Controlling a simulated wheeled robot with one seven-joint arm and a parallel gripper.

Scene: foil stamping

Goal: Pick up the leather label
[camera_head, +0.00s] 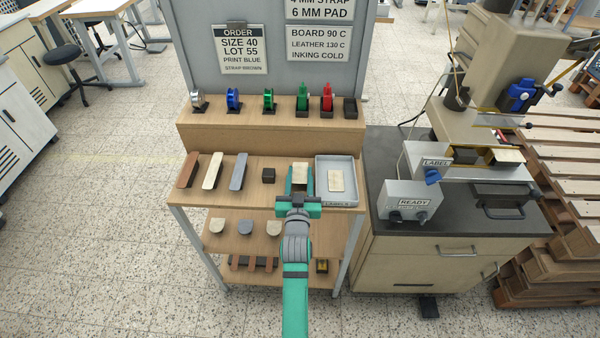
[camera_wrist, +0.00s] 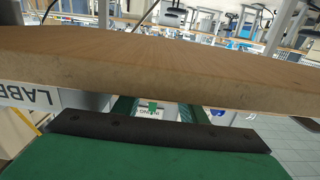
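A pale beige leather label (camera_head: 336,181) lies flat in a light grey tray (camera_head: 352,196) marked LABELS, at the right end of the bench's middle shelf. My gripper (camera_head: 300,180) is just left of the tray, with its two teal fingers apart. A pale beige block-like piece (camera_head: 299,172) shows between or beyond the fingers; I cannot tell whether they touch it. In the wrist view, my fingers (camera_wrist: 155,110) show below a wide brown wooden edge (camera_wrist: 160,75). The label is not recognisable there.
Left of my gripper are a small dark block (camera_head: 268,175) and several strap pieces (camera_head: 212,171). A stamping machine (camera_head: 470,160) and READY control box (camera_head: 408,202) stand on the right cabinet.

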